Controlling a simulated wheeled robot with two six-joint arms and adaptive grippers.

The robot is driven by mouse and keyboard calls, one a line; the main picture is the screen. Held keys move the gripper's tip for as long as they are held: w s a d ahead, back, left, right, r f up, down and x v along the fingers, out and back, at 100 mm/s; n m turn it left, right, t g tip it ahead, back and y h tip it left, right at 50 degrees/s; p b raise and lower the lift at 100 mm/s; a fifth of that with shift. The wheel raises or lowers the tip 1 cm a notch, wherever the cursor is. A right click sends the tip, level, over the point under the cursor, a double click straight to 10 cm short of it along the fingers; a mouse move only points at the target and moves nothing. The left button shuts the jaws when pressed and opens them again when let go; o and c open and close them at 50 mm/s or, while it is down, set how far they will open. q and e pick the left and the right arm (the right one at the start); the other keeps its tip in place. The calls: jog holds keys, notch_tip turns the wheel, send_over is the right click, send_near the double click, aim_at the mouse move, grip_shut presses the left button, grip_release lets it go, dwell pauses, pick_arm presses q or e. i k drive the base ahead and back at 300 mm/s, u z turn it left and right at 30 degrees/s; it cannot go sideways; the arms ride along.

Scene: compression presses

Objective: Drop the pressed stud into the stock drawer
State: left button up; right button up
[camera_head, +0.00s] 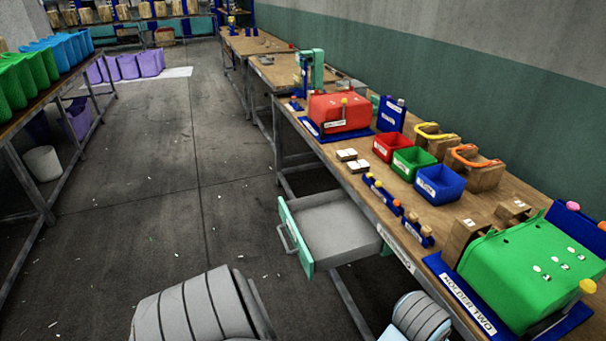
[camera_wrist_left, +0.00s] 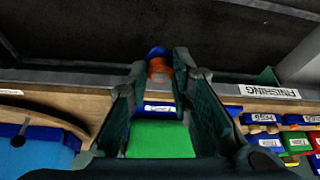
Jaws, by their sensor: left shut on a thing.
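The stock drawer (camera_head: 345,225) is pulled out from under the right bench in the head view. It has a green front and a bare grey inside. My left gripper (camera_wrist_left: 160,65) shows in the left wrist view, shut on a small stud (camera_wrist_left: 158,66) with an orange body and a blue end at the fingertips. The fingers hide part of the stud. The left gripper is outside the head view, so its exact place over the drawer cannot be told. My right gripper is in neither view.
The bench carries a red press (camera_head: 338,113), a green press (camera_head: 535,270), a red bin (camera_head: 391,148), a green bin (camera_head: 413,163) and a blue bin (camera_head: 440,185). Small racks with studs (camera_head: 384,193) stand by its front edge. The floor left of the drawer is clear.

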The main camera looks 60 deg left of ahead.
aim_at(350, 222)
jog(key=u, duration=0.95)
jog(key=i, duration=1)
